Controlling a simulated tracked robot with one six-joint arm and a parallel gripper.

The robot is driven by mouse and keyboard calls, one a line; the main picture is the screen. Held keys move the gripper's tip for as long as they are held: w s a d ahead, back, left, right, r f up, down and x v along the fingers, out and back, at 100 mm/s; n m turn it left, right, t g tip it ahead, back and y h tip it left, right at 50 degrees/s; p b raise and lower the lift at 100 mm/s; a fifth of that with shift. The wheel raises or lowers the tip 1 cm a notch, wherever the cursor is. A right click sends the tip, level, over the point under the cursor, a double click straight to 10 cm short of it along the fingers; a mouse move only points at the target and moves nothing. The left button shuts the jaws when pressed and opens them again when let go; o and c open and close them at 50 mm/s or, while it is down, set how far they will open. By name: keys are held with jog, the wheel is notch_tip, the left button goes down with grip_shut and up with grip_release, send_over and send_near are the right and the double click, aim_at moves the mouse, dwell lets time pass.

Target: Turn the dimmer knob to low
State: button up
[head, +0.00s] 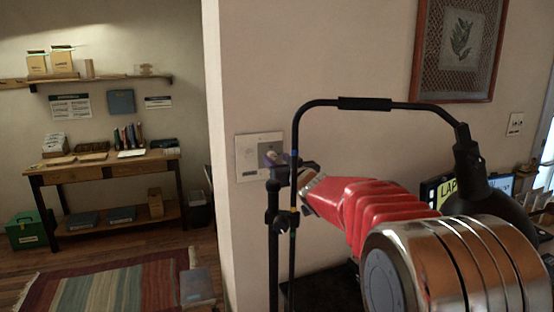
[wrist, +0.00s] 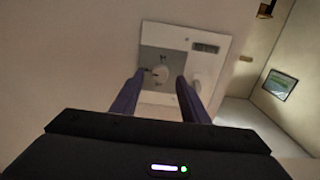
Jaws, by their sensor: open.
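The dimmer knob (wrist: 160,74) is a small round white knob on a grey panel, part of a white wall plate (wrist: 219,66). In the wrist view the knob lies between the tips of my gripper's two dark fingers (wrist: 160,82). I cannot tell whether the fingers touch it. A second pale round shape (wrist: 196,80) shows beside the right finger. In the head view the plate (head: 246,160) is on the wall near its corner, and my gripper (head: 278,160) is in front of its right side. The knob's pointer setting is too small to read.
A black curved stand (head: 370,104) arches over my arm. A framed picture (head: 460,48) hangs at the right, with another wall switch (head: 515,124) beyond it. A desk (head: 105,165) and striped rug (head: 110,284) are at the left. The wall around the plate is bare.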

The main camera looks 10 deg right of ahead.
aim_at(272, 156)
jog(key=shift+w+a, duration=0.2)
jog(key=shift+w, duration=0.95)
grip_shut()
